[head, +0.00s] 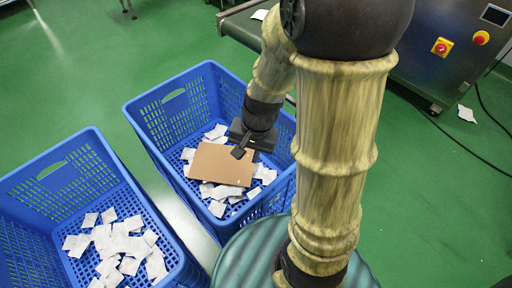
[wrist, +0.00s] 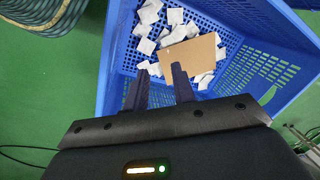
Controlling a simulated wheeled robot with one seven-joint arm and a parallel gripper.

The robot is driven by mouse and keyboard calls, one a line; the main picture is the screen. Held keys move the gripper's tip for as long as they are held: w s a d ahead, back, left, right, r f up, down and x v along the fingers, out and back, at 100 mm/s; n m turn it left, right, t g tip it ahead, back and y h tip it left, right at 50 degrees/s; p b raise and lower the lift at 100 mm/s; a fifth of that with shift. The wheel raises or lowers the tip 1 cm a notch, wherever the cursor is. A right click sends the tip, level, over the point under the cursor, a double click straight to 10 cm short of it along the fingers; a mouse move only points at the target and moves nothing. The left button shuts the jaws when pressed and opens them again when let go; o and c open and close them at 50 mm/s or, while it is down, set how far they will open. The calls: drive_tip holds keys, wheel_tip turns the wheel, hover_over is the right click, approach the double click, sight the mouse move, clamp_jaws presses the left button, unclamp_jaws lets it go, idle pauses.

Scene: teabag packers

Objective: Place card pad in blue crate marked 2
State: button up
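The card pad (head: 222,164) is a flat brown rectangle inside the right-hand blue crate (head: 160,108), lying over white teabags. It also shows in the wrist view (wrist: 194,54), just beyond my fingertips. My gripper (head: 240,151) is over that crate, close to the pad's upper right edge. In the wrist view my gripper (wrist: 160,68) has its two fingers apart with nothing held between them. One fingertip overlaps the pad's edge in the picture; I cannot tell if it touches. No number shows on either crate.
A second blue crate (head: 38,167) with several teabags (head: 118,243) stands to the left, close beside the first. A steel machine (head: 448,65) with red and yellow buttons stands at the upper right. Black cables run over the green floor, which is open at the upper left.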

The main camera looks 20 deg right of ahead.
drive_tip(key=r+n, duration=0.1)
drive_tip(key=n, duration=0.1)
drive_tip(key=s+d+r+n+t+h, duration=0.1)
drive_tip(key=n, duration=0.1)
drive_tip(key=s+r+n, duration=0.1)
drive_tip(key=n, duration=0.1)
drive_tip(key=shift+d+r+n+t+h, duration=0.2)
drive_tip(key=shift+r+n+t+h, duration=0.1)
drive_tip(key=shift+h, duration=0.1)
